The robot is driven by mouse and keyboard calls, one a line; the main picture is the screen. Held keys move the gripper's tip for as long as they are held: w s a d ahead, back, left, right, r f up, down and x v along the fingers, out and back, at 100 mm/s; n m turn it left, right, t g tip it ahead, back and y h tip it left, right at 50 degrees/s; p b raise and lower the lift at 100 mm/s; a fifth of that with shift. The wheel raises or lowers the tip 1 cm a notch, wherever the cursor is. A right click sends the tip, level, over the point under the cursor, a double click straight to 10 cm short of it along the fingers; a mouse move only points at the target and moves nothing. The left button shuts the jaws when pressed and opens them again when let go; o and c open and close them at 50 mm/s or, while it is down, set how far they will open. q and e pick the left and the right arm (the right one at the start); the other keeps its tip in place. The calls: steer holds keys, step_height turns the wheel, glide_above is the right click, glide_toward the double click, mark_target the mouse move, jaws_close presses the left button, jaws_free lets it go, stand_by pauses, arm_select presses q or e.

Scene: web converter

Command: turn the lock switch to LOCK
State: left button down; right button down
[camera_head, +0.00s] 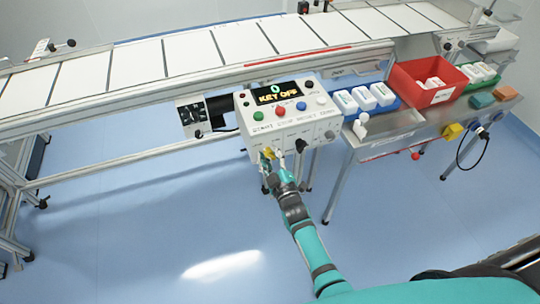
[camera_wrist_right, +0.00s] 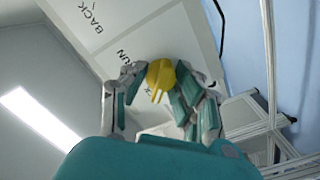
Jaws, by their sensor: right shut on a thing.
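The white control box (camera_head: 285,125) hangs at the front of the converter, with a lit display (camera_head: 277,93) reading "KEY OFF". A yellow switch handle (camera_head: 267,154) sits low on its front, at the left; it looks like the lock switch, though its label is not readable. My right gripper (camera_head: 273,161) is at this handle. In the right wrist view the yellow handle (camera_wrist_right: 160,78) lies between the two fingers, which are closed on it. The words "BACK" and a partly hidden "RUN" show on the panel behind. My left gripper is not in view.
Coloured buttons (camera_head: 282,110) and another small switch (camera_head: 300,145) are on the box, close to my right gripper. The floor in front is clear.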

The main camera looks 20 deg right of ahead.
stand_by(0.3)
steer(key=c, duration=1)
jaws_free()
steer(key=s, duration=1.2)
steer(key=shift+d, duration=0.15)
